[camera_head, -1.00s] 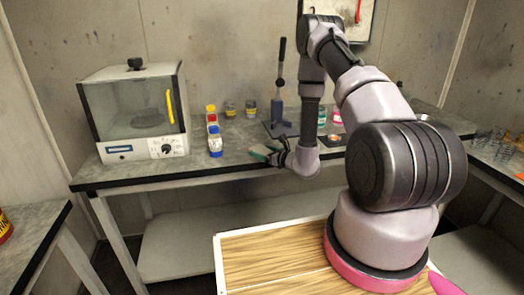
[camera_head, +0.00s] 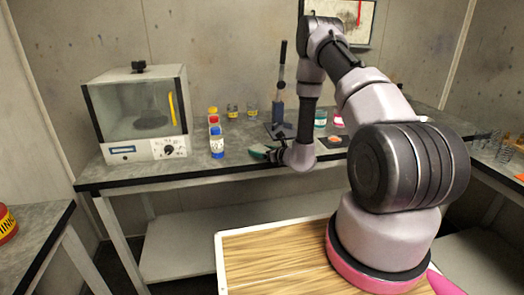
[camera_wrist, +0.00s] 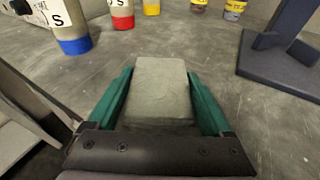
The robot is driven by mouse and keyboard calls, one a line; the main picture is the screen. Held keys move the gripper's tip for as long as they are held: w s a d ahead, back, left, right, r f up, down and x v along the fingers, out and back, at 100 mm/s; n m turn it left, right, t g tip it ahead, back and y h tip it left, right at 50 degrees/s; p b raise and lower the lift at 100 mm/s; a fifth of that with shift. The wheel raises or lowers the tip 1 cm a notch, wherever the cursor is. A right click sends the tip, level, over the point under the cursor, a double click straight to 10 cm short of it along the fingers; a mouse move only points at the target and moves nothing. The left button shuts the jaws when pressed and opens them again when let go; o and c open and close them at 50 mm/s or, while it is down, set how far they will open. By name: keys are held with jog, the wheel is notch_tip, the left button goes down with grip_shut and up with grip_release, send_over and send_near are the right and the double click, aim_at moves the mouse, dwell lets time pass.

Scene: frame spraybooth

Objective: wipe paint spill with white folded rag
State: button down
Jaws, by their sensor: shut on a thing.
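My gripper (camera_head: 262,153) is low at the front edge of the back workbench. In the wrist view my gripper (camera_wrist: 160,95) has its green fingers on either side of a pale grey folded rag (camera_wrist: 160,88) and is shut on it. The rag looks flat and block-shaped. I cannot tell whether it touches the bench top or is held just above it. The rag is too small to make out in the head view. No paint spill shows clearly on the bench in either view.
Blue (camera_wrist: 66,22), red (camera_wrist: 121,12) and yellow-banded bottles stand beyond the rag. A dark press stand (camera_wrist: 285,62) is to the right. A glass-fronted oven (camera_head: 137,112) stands on the workbench (camera_head: 195,165) at left. Bare bench lies between gripper and bottles.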

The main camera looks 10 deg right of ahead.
aim_at(258, 145)
jog(key=shift+t, duration=0.3)
jog(key=w, duration=0.1)
jog(key=w+r, duration=0.1)
jog(key=w, duration=0.1)
jog(key=shift+w+r, duration=0.3)
jog(key=shift+w, duration=0.05)
jog(key=shift+a, duration=0.25)
jog(key=shift+d, duration=0.25)
jog(key=shift+d+r, duration=0.1)
jog(key=shift+w+a+r, duration=0.15)
jog(key=shift+a+r, duration=0.05)
jog(key=shift+r, duration=0.1)
jog(key=shift+w+a+r, duration=0.15)
jog(key=shift+w+r, duration=0.5)
jog(key=shift+r, duration=0.6)
jog(key=shift+s+d+r, duration=0.2)
jog(key=shift+r, duration=0.55)
